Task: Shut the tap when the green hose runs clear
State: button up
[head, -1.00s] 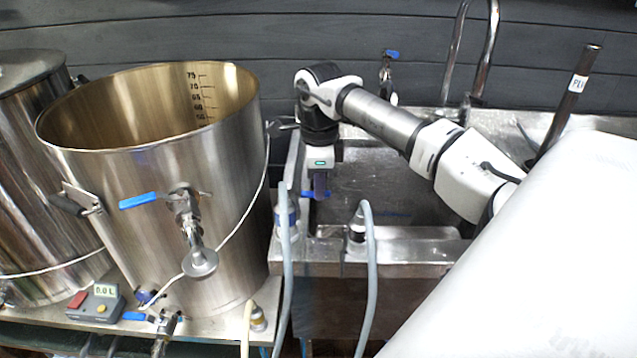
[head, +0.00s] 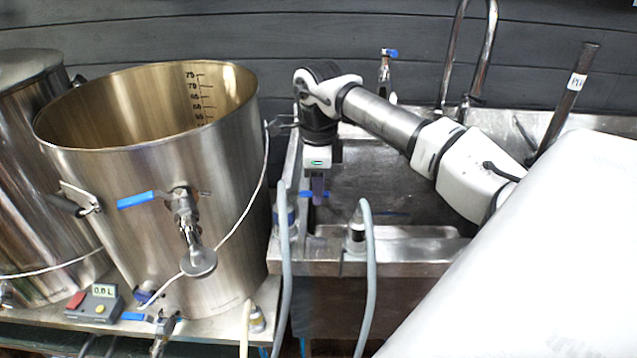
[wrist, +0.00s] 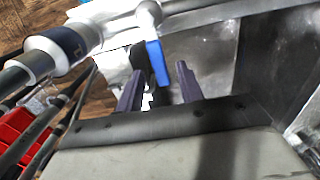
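My gripper (head: 319,196) points down at the front left of the steel sink, at a blue tap lever (head: 308,194). In the wrist view my gripper (wrist: 159,70) has its two dark fingers apart. The blue lever (wrist: 155,62) shows between the fingertips, with a gap to the right finger; I cannot tell if it touches the left one. Two grey-blue hoses, a left one (head: 286,270) and a right one (head: 370,280), hang from fittings at the sink's front edge. No hose looks clearly green. I cannot see the liquid in them.
A large steel kettle (head: 200,240) with a blue-handled valve (head: 140,199) stands left of the sink (head: 400,256). A meter (head: 97,303) reading about 0.0 L sits at its foot. Another blue-levered tap (head: 386,70) and a tall curved pipe (head: 488,45) rise behind the sink.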

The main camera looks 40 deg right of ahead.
notch_tip(320, 180, up, 14)
jog(key=p, duration=1)
jog(key=shift+f, duration=0.15)
